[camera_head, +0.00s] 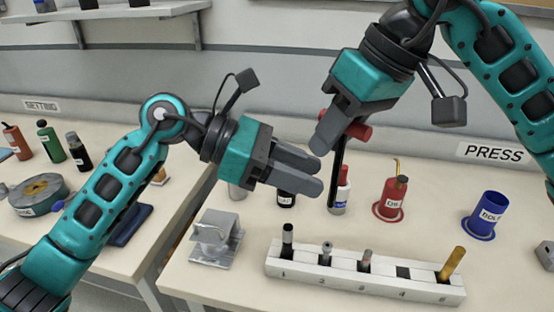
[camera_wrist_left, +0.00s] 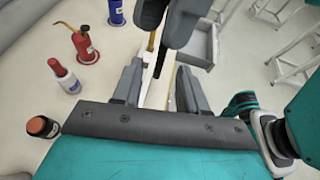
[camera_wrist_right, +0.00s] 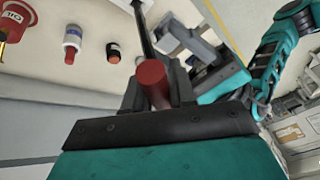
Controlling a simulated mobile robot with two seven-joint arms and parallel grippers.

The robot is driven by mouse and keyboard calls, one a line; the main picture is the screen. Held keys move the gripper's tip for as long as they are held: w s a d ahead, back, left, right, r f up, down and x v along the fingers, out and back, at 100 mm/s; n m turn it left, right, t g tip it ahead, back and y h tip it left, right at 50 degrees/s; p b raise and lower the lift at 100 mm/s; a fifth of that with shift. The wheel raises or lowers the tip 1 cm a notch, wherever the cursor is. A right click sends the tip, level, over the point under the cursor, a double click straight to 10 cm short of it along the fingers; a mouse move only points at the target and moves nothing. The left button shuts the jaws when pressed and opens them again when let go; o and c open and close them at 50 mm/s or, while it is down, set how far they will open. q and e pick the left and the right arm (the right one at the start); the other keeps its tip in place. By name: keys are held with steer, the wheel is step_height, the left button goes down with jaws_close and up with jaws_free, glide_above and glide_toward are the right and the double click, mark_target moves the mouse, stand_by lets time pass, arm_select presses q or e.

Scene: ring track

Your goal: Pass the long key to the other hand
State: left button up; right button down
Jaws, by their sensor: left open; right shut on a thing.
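The long key has a red crossbar handle (camera_head: 358,131) and a thin black shaft (camera_head: 338,178). My right gripper (camera_head: 328,138) is shut on it near the handle, and the shaft hangs down above the table. In the right wrist view the red handle (camera_wrist_right: 152,82) sits between the fingers and the black shaft (camera_wrist_right: 143,30) points away. My left gripper (camera_head: 317,177) is open and empty, its fingertips just left of the shaft.
A white numbered rack (camera_head: 365,278) with several upright pieces stands below the grippers. A metal fixture (camera_head: 215,240) is left of it. A red oil can (camera_head: 391,200), a blue cup (camera_head: 487,215) and small bottles stand behind. Table to the rack's right is mostly clear.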

arm_select(q)
steer(key=x, duration=0.7)
steer(key=shift+d, duration=0.25)
steer(key=shift+f, duration=0.1)
jaws_close()
arm_select(e)
steer(key=c, duration=0.8)
jaws_free()
steer(key=shift+c, duration=0.2)
steer(key=v, duration=1.2)
steer(key=shift+a, duration=0.1)
